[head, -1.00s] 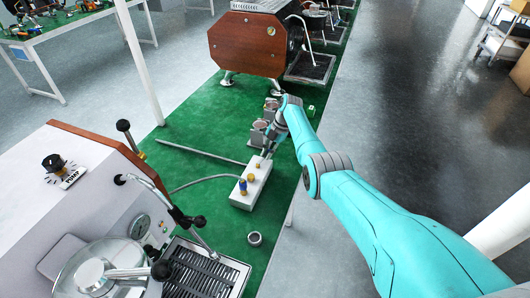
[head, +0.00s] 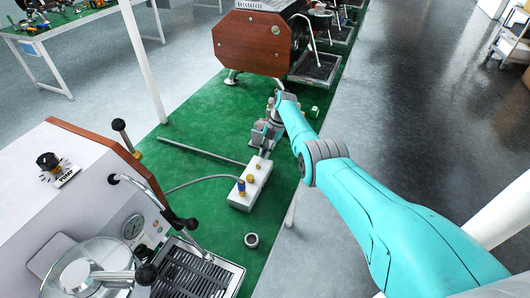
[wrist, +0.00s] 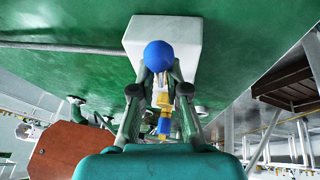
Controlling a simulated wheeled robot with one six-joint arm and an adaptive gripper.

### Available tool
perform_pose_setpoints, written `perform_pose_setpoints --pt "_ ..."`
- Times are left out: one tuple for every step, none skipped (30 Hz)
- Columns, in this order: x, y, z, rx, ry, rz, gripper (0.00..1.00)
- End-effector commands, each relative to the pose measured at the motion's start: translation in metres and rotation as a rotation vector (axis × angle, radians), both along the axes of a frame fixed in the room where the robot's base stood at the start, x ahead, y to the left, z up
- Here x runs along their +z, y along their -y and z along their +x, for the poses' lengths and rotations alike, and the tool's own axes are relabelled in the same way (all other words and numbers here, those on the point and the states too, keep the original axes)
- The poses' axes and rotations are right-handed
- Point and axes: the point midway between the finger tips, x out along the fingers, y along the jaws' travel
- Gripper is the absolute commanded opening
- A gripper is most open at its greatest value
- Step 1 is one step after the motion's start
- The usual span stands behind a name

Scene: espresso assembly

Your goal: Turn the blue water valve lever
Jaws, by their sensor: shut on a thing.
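The blue water valve lever shows as a round blue knob (wrist: 158,55) in the wrist view, at the far end of my gripper. My gripper (wrist: 163,73) is shut on it, with a finger on either side. The valve sits on a white block (head: 240,201), which also shows behind the knob in the wrist view (wrist: 185,38). In the head view my gripper (head: 264,153) is at the far end of this block, and the lever is hidden there. A brass and blue fitting (head: 241,187) stands on the block's near part.
A grey hose (head: 200,180) runs left from the block. A grey rod (head: 200,152) lies on the green mat. An espresso machine with a drip tray (head: 195,272) stands at lower left; another wood-sided machine (head: 252,42) stands behind. A small ring (head: 251,240) lies near the block.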

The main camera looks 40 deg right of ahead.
Motion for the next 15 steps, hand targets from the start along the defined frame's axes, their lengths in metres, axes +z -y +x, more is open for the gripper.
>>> perform_pose_setpoints --pt "-0.0021 0.006 -0.0021 -0.009 0.001 -0.012 0.21" --pt "-0.002 0.006 -0.002 -0.009 0.001 -0.012 0.29" --pt "-0.0018 0.0059 -0.002 -0.009 0.001 -0.011 0.39" --pt "-0.0017 0.0056 -0.0018 -0.009 0.001 -0.011 0.41" --pt "-0.0015 0.0052 -0.0015 -0.008 0.001 -0.01 0.41" --pt "-0.0013 0.0046 -0.0013 -0.006 0.001 -0.009 0.41" --pt "-0.0012 0.0041 -0.001 -0.006 0.001 -0.009 0.41" --pt "-0.001 0.0038 -0.0008 -0.005 0.001 -0.008 0.41" --pt "-0.0009 0.0033 -0.0007 -0.005 0.001 -0.008 0.41" --pt "-0.0008 0.0032 -0.0006 -0.004 0.001 -0.007 0.41" --pt "-0.0007 0.0029 -0.0004 -0.004 0.001 -0.007 0.41" --pt "-0.0002 0.0028 -0.0003 -0.004 0.001 -0.007 0.41" --pt "0.0004 0.0031 -0.0002 -0.004 0.003 -0.007 0.41" --pt "0.0016 0.0036 -0.0001 -0.004 0.003 -0.007 0.41" --pt "0.004 0.0046 0.0 -0.004 0.003 -0.007 0.41"
